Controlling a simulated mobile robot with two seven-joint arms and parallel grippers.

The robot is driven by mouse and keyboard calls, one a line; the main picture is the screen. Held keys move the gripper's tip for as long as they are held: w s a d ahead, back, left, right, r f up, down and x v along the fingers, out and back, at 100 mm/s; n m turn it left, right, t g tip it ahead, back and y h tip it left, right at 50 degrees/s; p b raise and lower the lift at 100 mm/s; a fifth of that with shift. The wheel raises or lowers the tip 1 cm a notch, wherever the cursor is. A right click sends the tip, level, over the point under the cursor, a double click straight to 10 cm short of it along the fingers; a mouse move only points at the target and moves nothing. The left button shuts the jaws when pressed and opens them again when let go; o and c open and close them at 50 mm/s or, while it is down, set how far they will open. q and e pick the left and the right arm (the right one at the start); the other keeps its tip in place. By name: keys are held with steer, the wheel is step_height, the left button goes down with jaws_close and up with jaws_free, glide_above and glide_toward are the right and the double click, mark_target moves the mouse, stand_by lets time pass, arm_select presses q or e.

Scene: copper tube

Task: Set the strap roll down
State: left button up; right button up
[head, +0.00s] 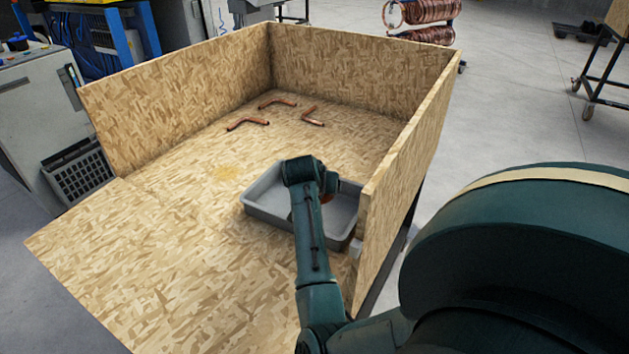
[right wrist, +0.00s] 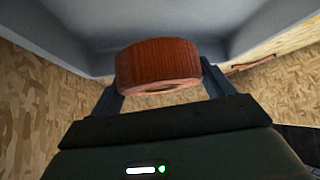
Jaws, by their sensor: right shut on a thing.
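The strap roll (right wrist: 158,64) is an orange-brown ring in the right wrist view. My right gripper (right wrist: 162,84) is shut on it, with one finger on each side. In the head view only a small brown part of the roll (head: 327,198) shows beside my right arm, over the grey tray (head: 265,217). The arm hides most of the roll and the gripper there. The grey tray wall (right wrist: 60,32) fills the top of the wrist view behind the roll. I cannot tell whether the roll touches the tray floor. My left gripper is not in view.
The tray stands on a chipboard table (head: 150,240) close to its right side wall (head: 410,150). Several bent copper tubes (head: 248,123) lie toward the back of the table. The front left of the table is clear.

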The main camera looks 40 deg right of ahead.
steer(key=shift+f, duration=3.05)
steer(key=shift+f+b, duration=0.1)
steer(key=shift+b, duration=0.2)
steer(key=o, duration=1.1)
steer(key=shift+f, duration=0.1)
